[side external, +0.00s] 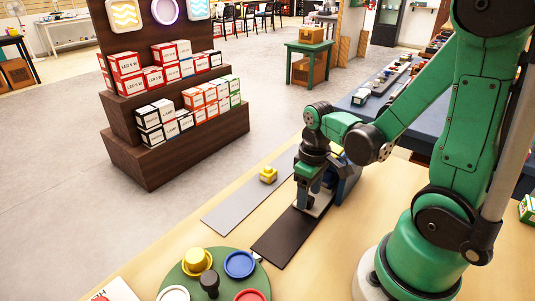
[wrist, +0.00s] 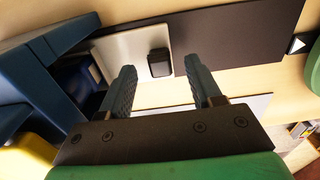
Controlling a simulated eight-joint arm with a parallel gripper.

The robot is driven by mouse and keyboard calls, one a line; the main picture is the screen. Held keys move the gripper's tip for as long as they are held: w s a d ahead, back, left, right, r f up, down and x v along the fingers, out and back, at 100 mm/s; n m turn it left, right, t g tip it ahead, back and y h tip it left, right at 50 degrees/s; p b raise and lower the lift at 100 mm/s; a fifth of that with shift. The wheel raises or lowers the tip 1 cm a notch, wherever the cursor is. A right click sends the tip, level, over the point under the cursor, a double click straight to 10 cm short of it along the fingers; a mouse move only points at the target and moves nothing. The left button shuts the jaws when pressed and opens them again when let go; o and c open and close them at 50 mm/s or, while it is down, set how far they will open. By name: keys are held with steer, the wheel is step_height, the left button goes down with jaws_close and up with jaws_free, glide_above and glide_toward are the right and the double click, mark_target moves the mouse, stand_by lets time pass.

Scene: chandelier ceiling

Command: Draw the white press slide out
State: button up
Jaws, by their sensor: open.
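The white press slide (wrist: 122,52) is a flat white plate with a dark knob (wrist: 159,63) near its right end in the wrist view. Its left end reaches to the blue press (wrist: 45,65). In the side view a small part of the white slide (side external: 321,205) shows below my gripper (side external: 309,203), in front of the blue press (side external: 347,182). My gripper (wrist: 161,68) is open, and the knob appears between its fingertips in the wrist view. Whether the fingers touch the knob cannot be told. The gripper hides much of the slide in the side view.
A dark strip (side external: 288,237) extends from the slide toward the front. A grey strip (side external: 235,208) with a yellow piece (side external: 268,175) lies to its left. A green round tray (side external: 227,276) with coloured discs and a dark-handled piece stands at the front.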

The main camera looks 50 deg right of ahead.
steer(key=shift+f, duration=0.4)
jaws_close()
stand_by(1.3)
